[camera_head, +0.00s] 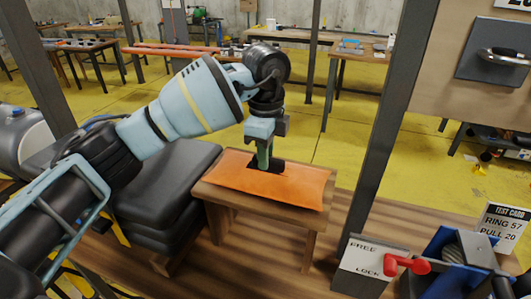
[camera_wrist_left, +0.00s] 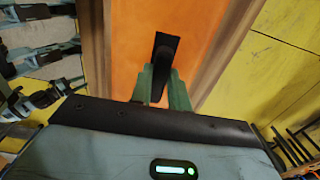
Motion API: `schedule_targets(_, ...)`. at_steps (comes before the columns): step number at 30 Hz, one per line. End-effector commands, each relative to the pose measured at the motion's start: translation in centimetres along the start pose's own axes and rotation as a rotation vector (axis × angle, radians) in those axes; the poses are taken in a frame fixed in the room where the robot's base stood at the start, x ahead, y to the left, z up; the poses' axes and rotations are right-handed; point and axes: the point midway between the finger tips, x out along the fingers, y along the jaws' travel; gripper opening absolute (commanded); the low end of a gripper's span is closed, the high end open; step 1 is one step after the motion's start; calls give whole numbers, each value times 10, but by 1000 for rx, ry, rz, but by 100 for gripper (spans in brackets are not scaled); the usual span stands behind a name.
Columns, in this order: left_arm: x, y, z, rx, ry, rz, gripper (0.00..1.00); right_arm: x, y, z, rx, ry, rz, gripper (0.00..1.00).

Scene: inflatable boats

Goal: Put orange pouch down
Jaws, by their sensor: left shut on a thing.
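The orange pouch (camera_head: 290,184) lies flat over the top of a small wooden stool or table in the head view. It also fills the middle of the left wrist view (camera_wrist_left: 205,30). A black strap or handle (camera_wrist_left: 163,60) stands on the pouch's middle. My left gripper (camera_head: 263,165) points down at the pouch and is shut on the black handle. In the left wrist view its green fingers (camera_wrist_left: 163,88) close around the handle's near end. The pouch appears to touch the wooden top. My right gripper is not in view.
The small wooden table (camera_head: 225,197) stands beside stacked dark cushions (camera_head: 165,180). A dark post (camera_head: 385,120) rises to its right. A box marked FREE and LOCK (camera_head: 365,265) with a red lever and a blue winch stand at the front right.

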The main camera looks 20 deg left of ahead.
Motion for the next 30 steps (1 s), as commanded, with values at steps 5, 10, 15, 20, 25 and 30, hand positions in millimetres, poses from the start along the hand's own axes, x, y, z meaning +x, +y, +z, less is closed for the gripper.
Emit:
schedule_targets(5, 2, 0, 0, -1, 0, -1, 29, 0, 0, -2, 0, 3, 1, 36)
schedule_targets(10, 2, 0, 0, -1, -1, 0, 39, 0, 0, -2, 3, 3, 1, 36)
schedule_targets(15, 2, 0, 0, -1, 0, 0, 39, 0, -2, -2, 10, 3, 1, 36)
schedule_targets(20, -7, 0, 0, -1, 0, -1, 39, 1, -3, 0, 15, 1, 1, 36)
schedule_targets(25, -37, 0, 0, 0, 0, -5, 39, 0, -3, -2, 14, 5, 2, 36)
schedule_targets(30, -74, 0, 0, -2, -1, -5, 39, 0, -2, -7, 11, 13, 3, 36)
